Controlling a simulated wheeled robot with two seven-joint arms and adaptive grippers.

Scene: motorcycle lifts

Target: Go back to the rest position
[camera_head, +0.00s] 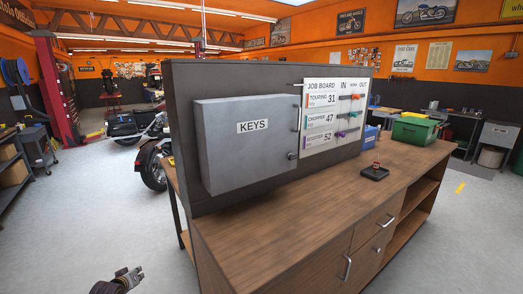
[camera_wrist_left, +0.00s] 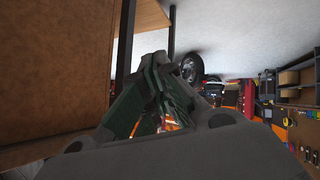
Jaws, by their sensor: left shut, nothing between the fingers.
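My left gripper (camera_head: 128,277) shows at the lower left of the head view, low over the floor and to the left of the wooden workbench (camera_head: 262,240). It is shut and empty. In the left wrist view its fingers (camera_wrist_left: 185,68) meet near the middle, with the side of the workbench (camera_wrist_left: 55,70) on the left, apart from them. My right gripper is not in view.
A grey key cabinet (camera_head: 240,145) and a job board (camera_head: 322,115) are on the panel above the workbench. A small black tray (camera_head: 374,173) and a green bin (camera_head: 414,130) stand on the top. Motorcycles (camera_head: 137,124) stand behind the panel.

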